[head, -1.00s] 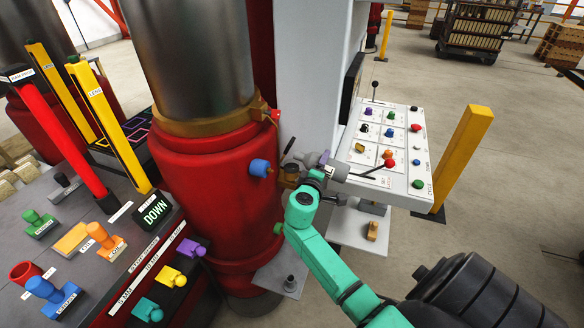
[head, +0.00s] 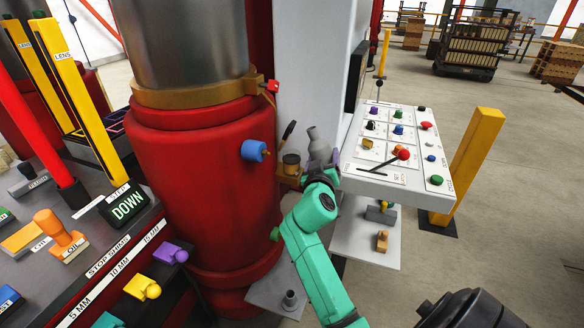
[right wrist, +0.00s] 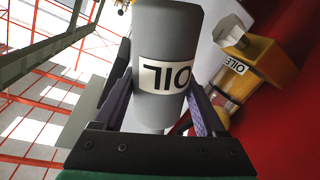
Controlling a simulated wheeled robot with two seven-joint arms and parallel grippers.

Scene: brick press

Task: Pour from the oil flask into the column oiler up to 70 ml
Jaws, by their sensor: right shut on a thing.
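My right gripper (head: 322,168) is shut on the flask, largely hidden behind my green wrist. The oiler (right wrist: 252,72), amber with a pale metal cap and a glass part, is to the right, apart from the flask. No stream shows, and its level is unreadable. My left gripper is out of view.
The red press cylinder (head: 205,180) with a blue knob (head: 255,150) stands left of the oiler. A control panel (head: 370,178) with a red-balled lever is close at right, above a shelf (head: 358,240). A yellow post (head: 468,165) stands farther right.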

